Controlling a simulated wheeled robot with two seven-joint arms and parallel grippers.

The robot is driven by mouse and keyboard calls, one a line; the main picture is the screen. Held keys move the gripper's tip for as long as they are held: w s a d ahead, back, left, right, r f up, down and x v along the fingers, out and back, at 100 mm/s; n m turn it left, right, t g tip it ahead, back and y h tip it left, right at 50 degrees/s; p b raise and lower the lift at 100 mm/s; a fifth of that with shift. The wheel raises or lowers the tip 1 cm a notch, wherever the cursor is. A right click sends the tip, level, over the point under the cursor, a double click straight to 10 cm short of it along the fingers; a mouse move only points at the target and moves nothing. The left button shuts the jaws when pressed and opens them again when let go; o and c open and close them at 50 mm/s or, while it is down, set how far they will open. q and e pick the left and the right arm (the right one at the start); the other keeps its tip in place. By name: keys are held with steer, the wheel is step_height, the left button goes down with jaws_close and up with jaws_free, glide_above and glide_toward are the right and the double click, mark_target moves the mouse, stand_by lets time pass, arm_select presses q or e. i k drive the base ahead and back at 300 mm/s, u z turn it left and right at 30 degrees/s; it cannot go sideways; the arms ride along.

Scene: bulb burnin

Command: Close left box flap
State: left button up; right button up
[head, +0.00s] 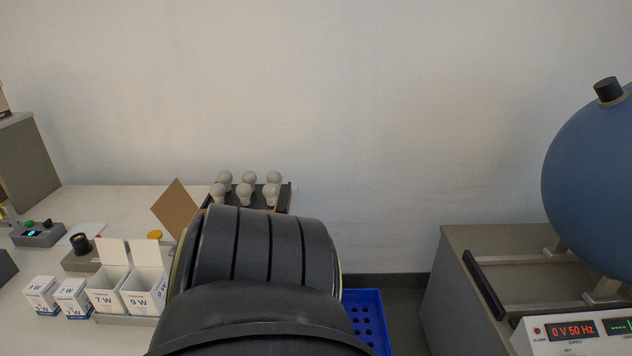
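Two open white bulb boxes stand side by side at the left of the table. The left one (108,293) is marked 7 W and the right one (146,292) 9 W. The left box's white flap (111,251) stands upright at its back edge, and so does the right box's flap (147,252). I cannot tell whether bulbs are inside. My black arm fills the lower middle of the head view, close to the right box and partly covering that area. Neither gripper shows.
Two shut boxes (72,298) stand left of the open ones. A dark rack (286,196) with several bulbs (245,189) and a tilted brown panel (176,208) are behind. A blue crate (366,312) lies low. A large blue sphere (597,195) stands over the right bench (440,290).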

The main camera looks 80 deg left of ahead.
mark_target(175, 208)
steer(key=k, duration=2.15)
steer(key=u, duration=0.85)
